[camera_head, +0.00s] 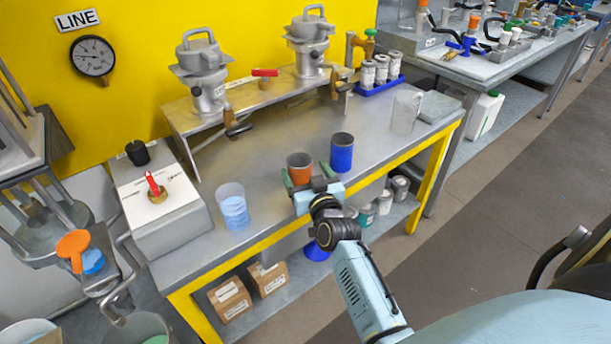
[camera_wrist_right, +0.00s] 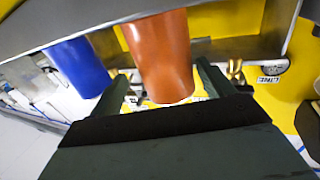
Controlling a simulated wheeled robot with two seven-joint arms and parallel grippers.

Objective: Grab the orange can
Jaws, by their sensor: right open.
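The orange can (camera_head: 299,168) stands on the grey workbench, between a clear cup with blue liquid and a blue can. My right gripper (camera_head: 312,184) is at the can in the head view, its fingers spread. In the right wrist view the orange can (camera_wrist_right: 160,55) shows between the two fingers of the open gripper (camera_wrist_right: 165,85). I cannot tell whether either finger touches it. My left gripper is not in view.
The blue can (camera_head: 341,152) stands close on the right of the orange can. The clear cup (camera_head: 233,206) is to the left. A white box with a red lever (camera_head: 153,184) is at the bench's left end. A clear jug (camera_head: 405,112) stands at the right.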

